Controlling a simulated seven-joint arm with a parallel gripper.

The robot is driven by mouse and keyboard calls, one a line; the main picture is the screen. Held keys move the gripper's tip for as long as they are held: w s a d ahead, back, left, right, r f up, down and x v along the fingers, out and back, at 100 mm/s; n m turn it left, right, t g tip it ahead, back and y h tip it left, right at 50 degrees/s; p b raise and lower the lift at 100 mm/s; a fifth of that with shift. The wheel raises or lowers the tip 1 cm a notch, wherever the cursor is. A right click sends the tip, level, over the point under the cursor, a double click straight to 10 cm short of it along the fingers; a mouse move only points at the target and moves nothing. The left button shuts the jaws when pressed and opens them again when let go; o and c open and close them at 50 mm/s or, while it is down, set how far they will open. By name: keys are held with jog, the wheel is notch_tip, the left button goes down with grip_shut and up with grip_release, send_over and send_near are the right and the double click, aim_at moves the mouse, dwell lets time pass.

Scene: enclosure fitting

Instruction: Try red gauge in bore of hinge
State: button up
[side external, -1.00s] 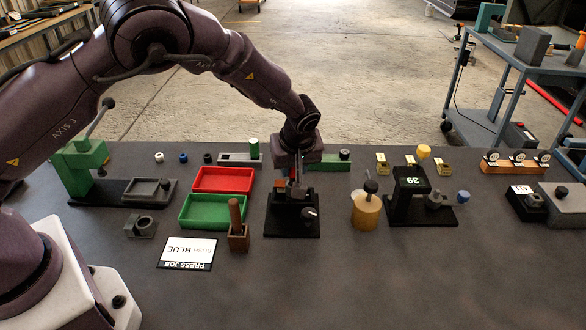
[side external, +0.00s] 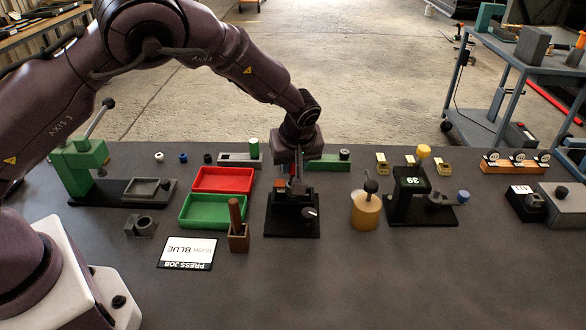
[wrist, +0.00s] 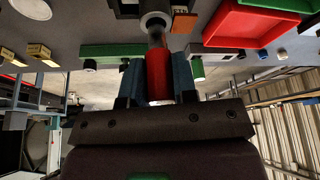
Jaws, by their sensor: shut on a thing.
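My gripper (wrist: 158,85) is shut on the red gauge (wrist: 158,68), with blue-grey fingers on both sides of it. The gauge's dark grey end points at a pale ring with a bore (wrist: 150,19), apparently the hinge part, on the black fixture (side external: 292,226). The end overlaps the ring's edge in the wrist view; I cannot tell whether it is inside the bore. In the side view my gripper (side external: 297,180) is low over the fixture, and the fingers and fixture hide most of the gauge and bore.
Red (side external: 222,179) and green (side external: 212,210) trays and a wooden holder (side external: 238,240) stand left of the fixture. A yellow pot (side external: 366,212) and a black display stand (side external: 410,190) are to the right. A green bar (side external: 330,163) lies behind.

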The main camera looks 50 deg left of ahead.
jog(key=shift+r, duration=2.35)
